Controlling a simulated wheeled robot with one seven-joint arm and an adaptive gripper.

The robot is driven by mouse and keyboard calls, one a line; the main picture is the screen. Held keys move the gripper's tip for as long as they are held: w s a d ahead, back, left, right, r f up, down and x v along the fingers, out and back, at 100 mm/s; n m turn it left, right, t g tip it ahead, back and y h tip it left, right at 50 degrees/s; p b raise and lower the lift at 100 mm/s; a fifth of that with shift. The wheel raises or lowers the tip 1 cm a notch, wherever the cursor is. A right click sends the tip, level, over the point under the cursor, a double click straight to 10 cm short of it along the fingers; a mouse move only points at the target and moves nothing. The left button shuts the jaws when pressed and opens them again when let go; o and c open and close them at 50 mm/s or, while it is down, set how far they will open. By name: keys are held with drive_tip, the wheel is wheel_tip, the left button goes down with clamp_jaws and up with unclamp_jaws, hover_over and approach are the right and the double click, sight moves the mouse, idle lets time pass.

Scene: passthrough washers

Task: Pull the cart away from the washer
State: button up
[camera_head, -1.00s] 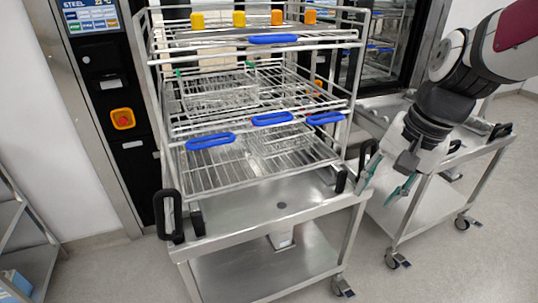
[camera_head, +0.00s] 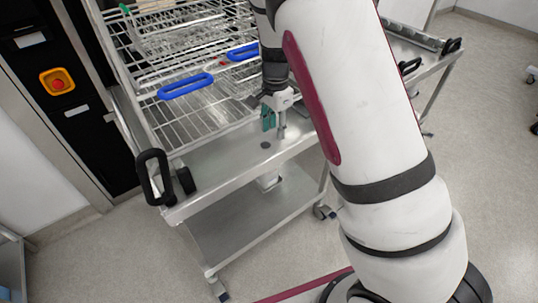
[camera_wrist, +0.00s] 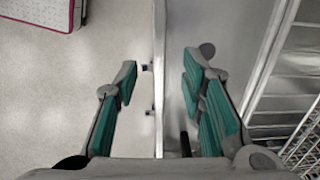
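The cart (camera_head: 220,156) is a steel trolley with a flat top and a lower shelf, standing against the washer (camera_head: 35,58) with its black panel. A black loop handle (camera_head: 150,178) is at its front left corner; the right-hand handle is hidden behind my arm. My gripper (camera_head: 270,120) is at the right part of the cart's front. In the wrist view my gripper (camera_wrist: 160,66) is open, its teal-padded fingers on either side of the cart's front edge (camera_wrist: 159,115), with gaps visible. Whether the fingertips touch anything below is unclear.
Wire racks with blue handles (camera_head: 186,86) stand over the cart's back. A second cart (camera_head: 425,58) is close on the right. A shelf unit (camera_head: 12,265) is at the lower left. Open floor (camera_head: 110,265) lies in front of the cart.

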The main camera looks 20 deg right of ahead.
sight(275, 154)
wheel_tip(275, 154, down, 12)
drive_tip(key=shift+f+b, duration=0.15)
drive_tip(key=shift+b, duration=0.2)
clamp_jaws()
